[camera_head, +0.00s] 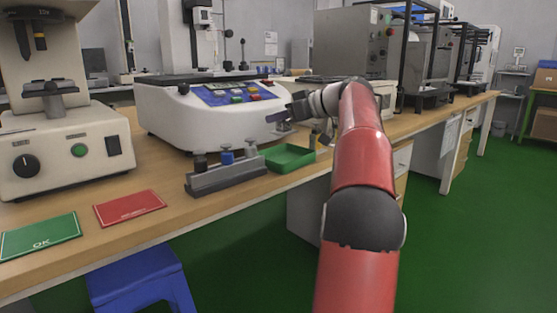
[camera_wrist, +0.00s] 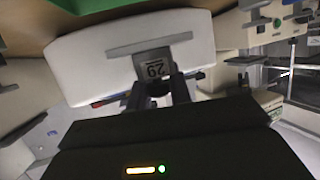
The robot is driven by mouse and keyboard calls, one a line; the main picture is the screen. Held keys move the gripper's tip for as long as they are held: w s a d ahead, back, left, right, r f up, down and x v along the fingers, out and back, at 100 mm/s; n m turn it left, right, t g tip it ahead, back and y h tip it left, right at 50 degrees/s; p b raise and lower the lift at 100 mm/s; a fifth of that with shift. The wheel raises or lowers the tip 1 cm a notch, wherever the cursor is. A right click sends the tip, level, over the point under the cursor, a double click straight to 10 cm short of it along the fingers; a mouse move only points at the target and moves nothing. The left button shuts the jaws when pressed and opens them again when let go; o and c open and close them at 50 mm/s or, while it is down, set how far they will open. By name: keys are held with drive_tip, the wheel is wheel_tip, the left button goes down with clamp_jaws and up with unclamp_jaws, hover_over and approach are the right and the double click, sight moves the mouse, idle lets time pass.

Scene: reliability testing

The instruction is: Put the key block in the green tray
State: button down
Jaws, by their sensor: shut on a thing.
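My gripper (camera_wrist: 158,90) is shut on a grey block with a wider bar across its end and an upside-down "29" on its face, which I take to be the key block (camera_wrist: 152,66). In the head view my gripper (camera_head: 288,116) is at the front right of the white machine, above the bench; the held block is small and hard to make out there. The green tray (camera_head: 275,168) lies on the bench below my gripper, near the front edge. The gripper is apart from it.
A grey rack (camera_head: 228,176) with several knobbed pieces stands left of the tray. The white machine (camera_head: 190,118) is behind it. A red card (camera_head: 130,208) and a green "OK" card (camera_head: 40,237) lie at left. A blue stool (camera_head: 143,282) stands below the bench.

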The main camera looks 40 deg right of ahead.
wheel_tip(320, 180, down, 8)
drive_tip(key=shift+r+b, duration=0.15)
drive_tip(key=shift+b, duration=0.85)
drive_tip(key=c, duration=1.3)
unclamp_jaws()
drive_tip(key=v, duration=1.2)
drive_tip(key=shift+r+p, duration=0.1)
drive_tip(key=shift+p, duration=0.3)
